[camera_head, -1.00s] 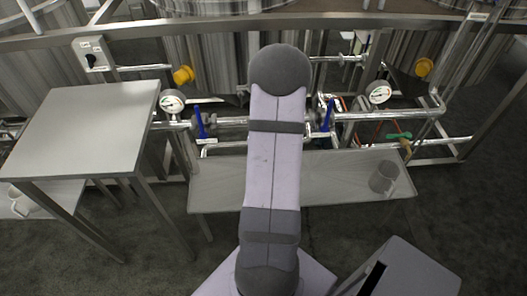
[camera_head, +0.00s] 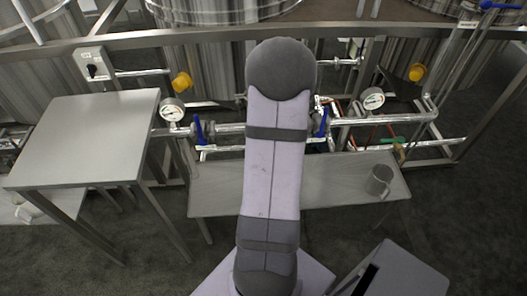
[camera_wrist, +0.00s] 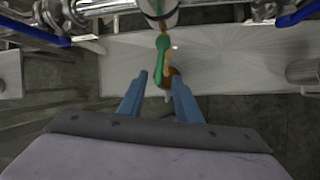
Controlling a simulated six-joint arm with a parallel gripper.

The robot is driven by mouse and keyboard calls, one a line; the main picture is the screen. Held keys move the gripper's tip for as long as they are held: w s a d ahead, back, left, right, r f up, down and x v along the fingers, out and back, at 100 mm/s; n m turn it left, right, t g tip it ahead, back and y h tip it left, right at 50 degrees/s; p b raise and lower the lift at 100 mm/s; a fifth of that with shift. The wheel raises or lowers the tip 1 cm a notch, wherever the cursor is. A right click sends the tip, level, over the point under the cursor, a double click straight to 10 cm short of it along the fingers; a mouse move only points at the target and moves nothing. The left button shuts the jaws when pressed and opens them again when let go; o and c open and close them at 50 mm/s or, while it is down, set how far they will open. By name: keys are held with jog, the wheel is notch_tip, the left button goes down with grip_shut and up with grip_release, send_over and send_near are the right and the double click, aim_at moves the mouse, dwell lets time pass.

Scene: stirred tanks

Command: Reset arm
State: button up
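My gripper (camera_wrist: 160,74) shows in the wrist view as two blue-grey fingers, spread apart with a gap between them. Beyond the gap, a valve with a green handle (camera_wrist: 163,47) and an orange-brown part (camera_wrist: 171,76) hangs from a pipe above a light table (camera_wrist: 225,50). I see nothing clearly clamped between the fingers. In the head view my own arm stands upright in the middle and hides my gripper.
A grey mug (camera_head: 379,181) stands on the low table (camera_head: 225,188), at its right. A taller table (camera_head: 85,135) is at left, with a white mug (camera_head: 27,208) on a lower surface. Pipes with gauges (camera_head: 172,109) and blue handles (camera_head: 197,130) run behind, before steel tanks.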

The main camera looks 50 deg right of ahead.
dwell(0.4)
jog(key=s+d+f+m+g+h, duration=0.1)
jog(key=s+d+m+g+h, duration=0.2)
jog(key=s+m, duration=0.7)
jog(key=s+a+m+g+y, duration=0.45)
jog(key=s+a+m, duration=0.3)
jog(key=m, duration=0.85)
jog(key=w+a+r+t+p, duration=0.1)
jog(key=w+a+r+p, duration=0.2)
jog(key=a+r, duration=0.3)
jog(key=w+a+r+n+t+p, duration=0.1)
jog(key=w+a+r+p, duration=0.2)
jog(key=a, duration=0.9)
jog(key=w+a+r+t+p, duration=0.1)
jog(key=w+a+r+p, duration=0.3)
jog(key=a+r, duration=0.6)
jog(key=shift+w+r+y, duration=0.25)
jog(key=shift+w+y, duration=0.2)
jog(key=shift+w, duration=0.55)
